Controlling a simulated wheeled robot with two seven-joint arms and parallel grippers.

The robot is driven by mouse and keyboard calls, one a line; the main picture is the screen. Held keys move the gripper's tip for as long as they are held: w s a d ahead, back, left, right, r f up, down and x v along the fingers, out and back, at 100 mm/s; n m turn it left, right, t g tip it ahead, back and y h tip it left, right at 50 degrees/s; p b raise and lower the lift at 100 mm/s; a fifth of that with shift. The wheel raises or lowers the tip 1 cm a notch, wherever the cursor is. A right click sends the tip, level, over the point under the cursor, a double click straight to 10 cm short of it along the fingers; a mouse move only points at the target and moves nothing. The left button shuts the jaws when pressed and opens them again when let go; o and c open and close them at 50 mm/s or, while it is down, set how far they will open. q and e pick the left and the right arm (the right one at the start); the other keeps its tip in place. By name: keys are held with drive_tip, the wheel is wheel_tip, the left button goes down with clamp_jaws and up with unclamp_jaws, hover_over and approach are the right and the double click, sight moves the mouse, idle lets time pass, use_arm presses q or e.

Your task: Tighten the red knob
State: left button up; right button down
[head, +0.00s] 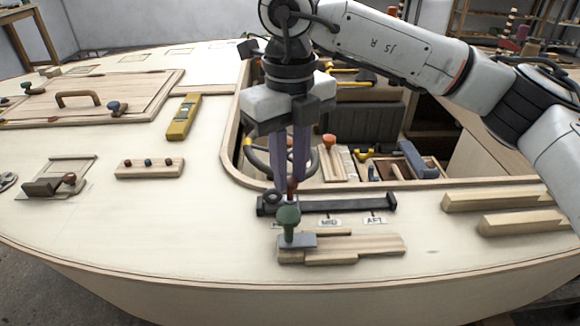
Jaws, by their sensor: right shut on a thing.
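The red knob (292,189) stands on a black rail (345,206) with small labels, of which MID and AFT can be read. My right gripper (291,184) points down with its fingers shut on the red knob, at the left end of the rail. The fingers and a green-handled tool in front hide part of the knob and its base. My left gripper is not in view.
The green-handled tool (288,220) stands on a wooden block (360,246) just in front of the rail. Two wooden bars (505,198) lie at the right. A yellow level (184,117) and a peg block (150,168) are at left. Behind is an open hatch.

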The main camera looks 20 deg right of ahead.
sight(290, 180)
drive_tip(key=m, duration=0.4)
drive_tip(key=shift+r+m, duration=0.15)
drive_tip(key=shift+m, duration=0.15)
drive_tip(key=shift+w+m, duration=0.1)
drive_tip(key=shift+m, duration=2.2)
drive_tip(key=c, duration=1.6)
unclamp_jaws()
drive_tip(key=shift+r, duration=0.1)
drive_tip(key=shift+o, duration=0.2)
wheel_tip(290, 180, up, 10)
drive_tip(key=p, duration=0.1)
drive_tip(key=shift+p, duration=0.4)
